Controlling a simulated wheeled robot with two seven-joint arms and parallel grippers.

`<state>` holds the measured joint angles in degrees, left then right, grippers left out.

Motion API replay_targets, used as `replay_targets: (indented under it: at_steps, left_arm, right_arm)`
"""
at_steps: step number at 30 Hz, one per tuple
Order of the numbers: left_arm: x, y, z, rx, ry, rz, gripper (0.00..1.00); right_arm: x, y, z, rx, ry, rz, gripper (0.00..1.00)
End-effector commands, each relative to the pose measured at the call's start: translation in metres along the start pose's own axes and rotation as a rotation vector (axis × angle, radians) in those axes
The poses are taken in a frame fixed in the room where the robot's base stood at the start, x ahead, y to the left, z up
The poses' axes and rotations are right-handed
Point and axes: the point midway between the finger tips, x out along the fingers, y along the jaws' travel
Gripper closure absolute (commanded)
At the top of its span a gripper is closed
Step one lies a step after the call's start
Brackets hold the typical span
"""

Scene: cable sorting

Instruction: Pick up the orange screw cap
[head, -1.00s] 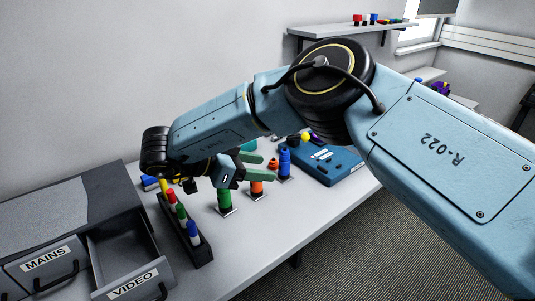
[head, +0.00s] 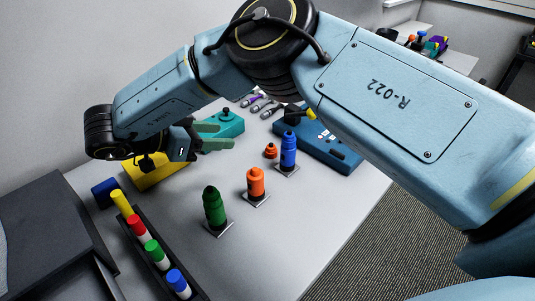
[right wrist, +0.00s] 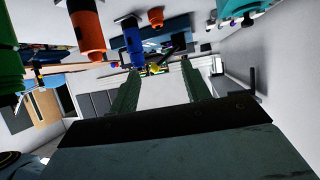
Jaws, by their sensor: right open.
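A small orange cap (head: 270,151), which looks like the screw cap, sits on the white table just left of an upright blue plug-like piece (head: 288,151). It also shows in the right wrist view (right wrist: 155,16), near the top. A larger orange piece (head: 256,183) stands on a small plate in front of it, with a green one (head: 213,206) nearer. My right gripper (head: 224,138) is open and empty, left of the small cap and apart from it. Its green fingers also show in the right wrist view (right wrist: 160,70) with nothing between them. My left gripper is out of view.
A rack of colored markers (head: 151,246) lies at front left beside a grey drawer unit (head: 50,225). A yellow block (head: 150,176) and a teal box (head: 222,124) are near the gripper. A blue case (head: 335,150) lies at the right. The table's front right is clear.

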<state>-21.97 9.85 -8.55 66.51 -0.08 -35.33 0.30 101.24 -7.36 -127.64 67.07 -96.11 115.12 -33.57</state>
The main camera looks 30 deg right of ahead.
Motion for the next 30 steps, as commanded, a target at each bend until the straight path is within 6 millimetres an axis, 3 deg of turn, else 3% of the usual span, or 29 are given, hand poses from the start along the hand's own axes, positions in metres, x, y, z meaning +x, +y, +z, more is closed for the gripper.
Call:
replay_targets:
  at_steps: [1,7,11,21,30]
  left_arm:
    - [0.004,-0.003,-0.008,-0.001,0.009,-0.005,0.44]
    - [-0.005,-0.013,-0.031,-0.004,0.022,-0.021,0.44]
    - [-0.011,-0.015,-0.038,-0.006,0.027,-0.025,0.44]
    - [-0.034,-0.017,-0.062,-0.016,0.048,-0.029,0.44]
    - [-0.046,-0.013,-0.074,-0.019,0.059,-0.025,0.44]
  right_arm:
    - [0.005,0.000,0.011,0.000,0.000,0.000,0.52]
    - [0.013,0.000,0.026,0.000,0.000,0.000,0.52]
    - [0.023,0.000,0.027,-0.001,0.000,0.002,0.52]
    - [0.084,0.000,0.027,0.000,-0.001,0.003,0.52]
    - [0.106,0.000,0.026,0.001,-0.001,0.002,0.52]
